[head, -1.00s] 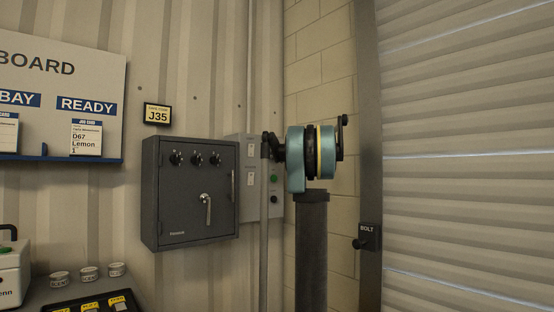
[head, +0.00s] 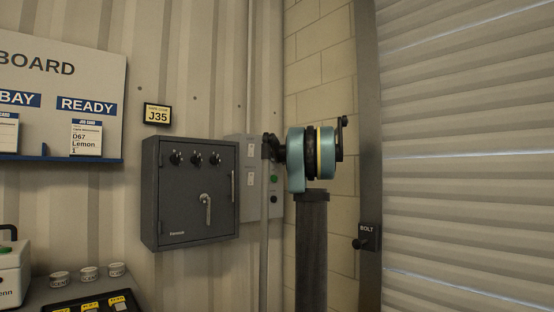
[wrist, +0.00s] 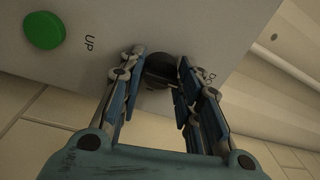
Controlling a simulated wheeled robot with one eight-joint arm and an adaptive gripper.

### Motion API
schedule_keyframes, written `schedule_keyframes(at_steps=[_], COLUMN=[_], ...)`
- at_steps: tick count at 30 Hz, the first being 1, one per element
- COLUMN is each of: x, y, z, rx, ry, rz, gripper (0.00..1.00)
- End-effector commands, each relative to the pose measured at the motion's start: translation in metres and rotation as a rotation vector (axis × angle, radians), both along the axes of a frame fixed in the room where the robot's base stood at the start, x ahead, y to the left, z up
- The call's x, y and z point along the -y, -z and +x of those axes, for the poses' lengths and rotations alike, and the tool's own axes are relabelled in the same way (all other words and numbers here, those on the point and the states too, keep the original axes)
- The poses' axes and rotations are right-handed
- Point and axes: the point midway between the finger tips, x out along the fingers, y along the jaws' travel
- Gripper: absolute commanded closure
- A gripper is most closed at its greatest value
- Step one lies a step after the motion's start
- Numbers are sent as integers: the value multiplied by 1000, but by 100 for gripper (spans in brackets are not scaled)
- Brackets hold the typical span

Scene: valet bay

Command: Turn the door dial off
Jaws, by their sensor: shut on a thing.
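The door dial (wrist: 160,66) is a dark round knob on a pale grey control panel (wrist: 130,18); part of a printed label beginning "Do" shows beside it. My gripper (wrist: 163,80), with blue and grey fingers, is shut on the dial, one finger on each side, in the wrist view. The fingers partly cover the dial, so its pointer setting cannot be read.
A green button (wrist: 44,30) marked UP sits near the dial. A dark grey cabinet (head: 190,220) with knobs and a lever stands left of the panel. A thin vertical pole (head: 264,240) passes in front. The shutter (head: 470,120) and a bolt (head: 368,238) are at right.

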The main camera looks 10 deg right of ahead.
Motion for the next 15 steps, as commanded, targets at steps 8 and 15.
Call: schedule_keyframes(at_steps=[8, 15], x=[-1, -2], y=[4, 4], z=[-1, 0], rx=[15, 15], ry=[-3, -4], rz=[-39, -39], gripper=[92, 92])
